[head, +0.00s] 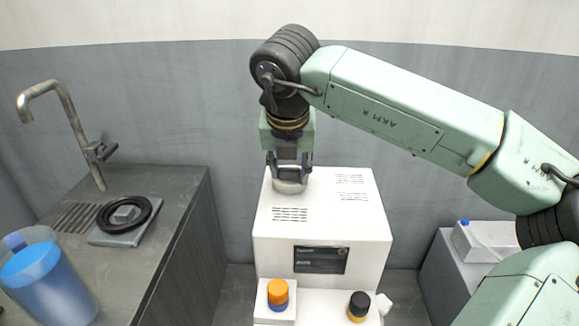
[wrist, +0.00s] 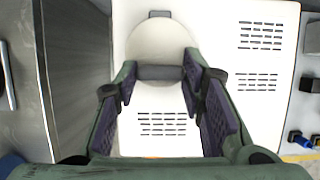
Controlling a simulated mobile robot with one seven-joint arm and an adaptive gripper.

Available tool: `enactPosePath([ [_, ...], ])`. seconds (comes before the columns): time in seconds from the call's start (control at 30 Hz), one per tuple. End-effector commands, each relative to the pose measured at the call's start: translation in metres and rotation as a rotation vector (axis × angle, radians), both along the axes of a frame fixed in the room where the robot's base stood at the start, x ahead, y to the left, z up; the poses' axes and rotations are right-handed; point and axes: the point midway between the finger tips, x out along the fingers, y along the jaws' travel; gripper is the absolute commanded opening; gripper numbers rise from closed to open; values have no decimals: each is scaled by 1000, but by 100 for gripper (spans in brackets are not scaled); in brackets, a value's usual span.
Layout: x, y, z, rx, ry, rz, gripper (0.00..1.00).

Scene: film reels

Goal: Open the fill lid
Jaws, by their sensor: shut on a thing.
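The fill lid (wrist: 160,42) is a round, pale disc on top of the white machine (head: 322,240). A grey bar handle (wrist: 160,73) crosses its near part in the wrist view, and a small grey tab sits at its far edge. In the head view the lid (head: 290,186) shows just under my fingers. My gripper (head: 290,170) points straight down over it. In the wrist view its fingers (wrist: 160,70) stand at the two ends of the bar and are shut on it. The lid looks flat on the machine top; any small gap under it is hidden.
The machine's front has a dark display (head: 321,260), an orange-and-blue knob (head: 277,293) and a black-and-yellow knob (head: 358,305). A counter at left holds a tap (head: 70,125), a black ring (head: 124,214) and a blue jug (head: 45,282). Space above the machine is free apart from my arm.

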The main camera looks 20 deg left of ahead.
Motion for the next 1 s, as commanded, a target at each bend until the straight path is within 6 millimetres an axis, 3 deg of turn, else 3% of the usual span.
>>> enactPosePath([
  [0.27,0,1,0,1,0,2,0],
  [0.67,1,1,2,0,11,1,0],
  [1.0,9,3,18,-33,169,0,0],
])
